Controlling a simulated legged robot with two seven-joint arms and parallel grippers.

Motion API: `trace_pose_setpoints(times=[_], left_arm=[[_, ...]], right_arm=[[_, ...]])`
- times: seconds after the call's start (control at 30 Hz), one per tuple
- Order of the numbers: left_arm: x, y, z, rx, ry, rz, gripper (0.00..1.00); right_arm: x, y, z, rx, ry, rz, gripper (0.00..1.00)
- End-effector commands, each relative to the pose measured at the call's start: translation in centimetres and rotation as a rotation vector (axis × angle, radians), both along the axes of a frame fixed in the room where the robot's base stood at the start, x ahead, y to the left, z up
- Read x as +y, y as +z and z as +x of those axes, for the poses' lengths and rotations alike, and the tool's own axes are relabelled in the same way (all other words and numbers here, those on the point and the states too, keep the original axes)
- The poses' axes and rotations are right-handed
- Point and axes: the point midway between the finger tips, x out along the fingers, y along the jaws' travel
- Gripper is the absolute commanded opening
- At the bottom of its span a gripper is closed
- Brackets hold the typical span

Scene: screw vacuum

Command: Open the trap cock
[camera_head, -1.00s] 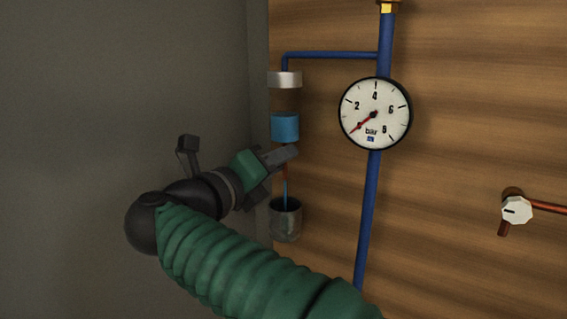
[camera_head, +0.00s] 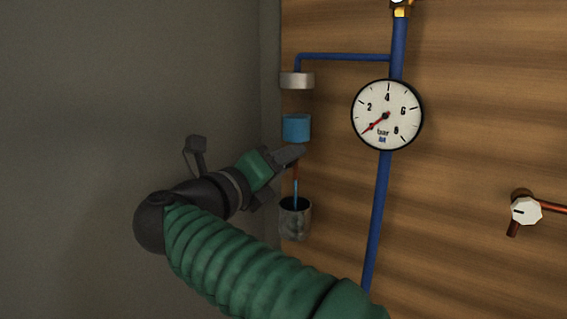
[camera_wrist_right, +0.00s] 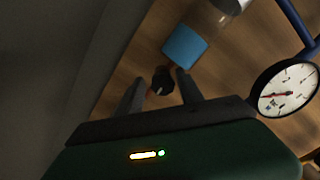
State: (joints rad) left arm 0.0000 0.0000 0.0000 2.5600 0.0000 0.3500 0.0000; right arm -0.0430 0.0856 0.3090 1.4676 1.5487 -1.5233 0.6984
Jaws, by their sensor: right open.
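The trap hangs on the wooden wall, with a grey metal cap (camera_head: 297,81) above a blue body (camera_head: 296,128). In the right wrist view, the blue body (camera_wrist_right: 184,46) is at top centre. A small dark knob (camera_wrist_right: 162,80), apparently the trap cock, is just below it. My right gripper (camera_head: 297,155) is just below the blue body and hides the cock in the head view. In the right wrist view, my right gripper (camera_wrist_right: 159,77) is open, with one finger on each side of the knob. Contact cannot be told. My left gripper is not in view.
A grey cup (camera_head: 294,220) is below the trap, with a thin blue and reddish line above it. A pressure gauge (camera_head: 387,115) sits on a blue pipe (camera_head: 376,210) to the right. A white-knobbed valve (camera_head: 526,211) is far right. A grey wall (camera_head: 90,100) stands left.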

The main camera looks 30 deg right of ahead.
Motion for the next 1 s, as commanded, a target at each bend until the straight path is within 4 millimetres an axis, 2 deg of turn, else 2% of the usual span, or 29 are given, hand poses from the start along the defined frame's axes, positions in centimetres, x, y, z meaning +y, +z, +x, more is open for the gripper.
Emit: trace_pose_setpoints(times=[0.33,0.47,0.77,1.0], left_arm=[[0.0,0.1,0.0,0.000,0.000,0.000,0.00],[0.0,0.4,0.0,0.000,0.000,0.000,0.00],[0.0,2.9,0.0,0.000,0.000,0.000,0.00],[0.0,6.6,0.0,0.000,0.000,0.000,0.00]], right_arm=[[-0.2,0.5,-0.1,-0.011,-0.005,-0.005,0.52],[-0.3,0.6,-0.2,-0.071,-0.007,0.020,0.52],[-0.2,1.0,-0.2,-0.475,-0.007,0.191,0.52],[-0.2,1.1,0.0,-0.787,-0.008,0.324,0.52]])
